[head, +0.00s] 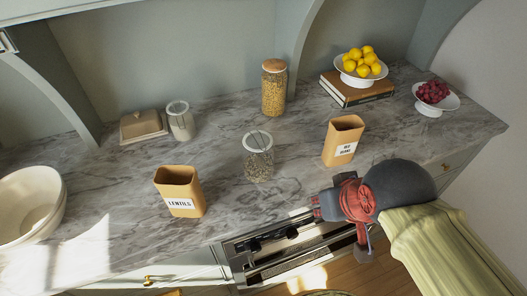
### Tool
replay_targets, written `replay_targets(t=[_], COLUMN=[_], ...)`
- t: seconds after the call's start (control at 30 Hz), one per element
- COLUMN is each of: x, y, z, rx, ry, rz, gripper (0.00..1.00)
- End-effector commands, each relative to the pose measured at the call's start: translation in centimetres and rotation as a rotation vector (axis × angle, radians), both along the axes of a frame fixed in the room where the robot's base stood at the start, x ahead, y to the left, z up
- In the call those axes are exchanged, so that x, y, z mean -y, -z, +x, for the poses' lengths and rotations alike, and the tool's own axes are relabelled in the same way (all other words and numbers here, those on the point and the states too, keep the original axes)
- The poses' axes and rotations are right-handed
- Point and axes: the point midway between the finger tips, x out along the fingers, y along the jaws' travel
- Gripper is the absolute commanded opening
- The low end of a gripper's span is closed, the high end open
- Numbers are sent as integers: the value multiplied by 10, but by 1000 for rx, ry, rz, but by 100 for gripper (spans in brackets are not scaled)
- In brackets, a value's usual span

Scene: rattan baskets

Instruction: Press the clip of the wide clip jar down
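Two glass jars with pale round lids and thin wire clips stand on the marble counter (110,220). The nearer clip jar (258,163), at the middle of the head view, holds dark contents and looks the larger. The other clip jar (180,122) stands farther back on the left, with pale contents. I cannot tell for certain which is the wide one, nor how their clips stand. My gripper (328,207) is near the counter's front edge, right of and nearer than the middle jar, apart from it. Its fingers are seen too unclearly to tell their opening.
A lentils canister (179,187) and another tan canister (343,141) flank the middle jar. A tall wood-lidded jar (273,90) stands behind. A bowl (30,205) is at left; a lemon stand (361,81) on books is at back right.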

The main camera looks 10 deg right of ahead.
Motion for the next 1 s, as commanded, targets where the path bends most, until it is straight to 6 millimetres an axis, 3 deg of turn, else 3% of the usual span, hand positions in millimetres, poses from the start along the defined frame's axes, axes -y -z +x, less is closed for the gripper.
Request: replay_targets(t=[0.03,0.1,0.4,1.0], x=[-1,-3,-14,-42], y=[-14,-25,-59,-107], z=[1,3,16,60], rx=[-11,-40,-222,-517], ry=[-4,-13,-50,-125], rz=[0,0,-6,-35], gripper=[14,18,35,35])
